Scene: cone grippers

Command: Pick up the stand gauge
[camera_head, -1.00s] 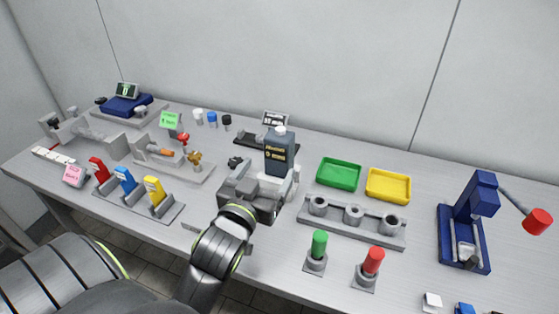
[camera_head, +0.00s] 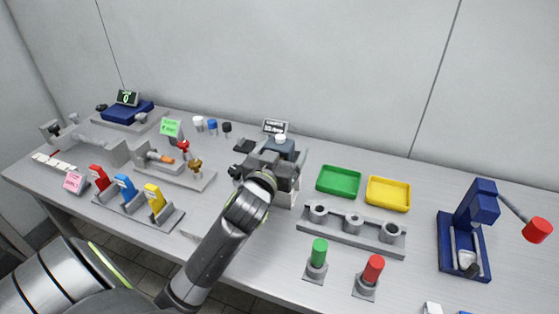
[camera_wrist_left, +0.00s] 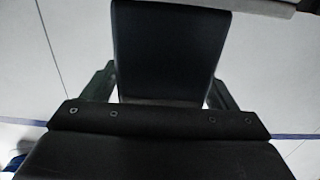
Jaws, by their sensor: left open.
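In the left wrist view the dark, flat-faced body (camera_wrist_left: 168,50) fills the space between the two fingers (camera_wrist_left: 160,90). Thin light gaps show low down beside it. In the head view the gripper hides most of the bottle's front. A small display with dark lettering (camera_head: 275,127) stands just behind the bottle. I cannot tell for sure which thing is the stand gauge. My right gripper is not in view.
A green tray (camera_head: 338,180) and a yellow tray (camera_head: 388,193) lie right of the bottle. In front of them is a grey holder (camera_head: 352,222) with round sockets. Coloured levers (camera_head: 126,187) stand at the left, a blue press (camera_head: 472,225) at the right.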

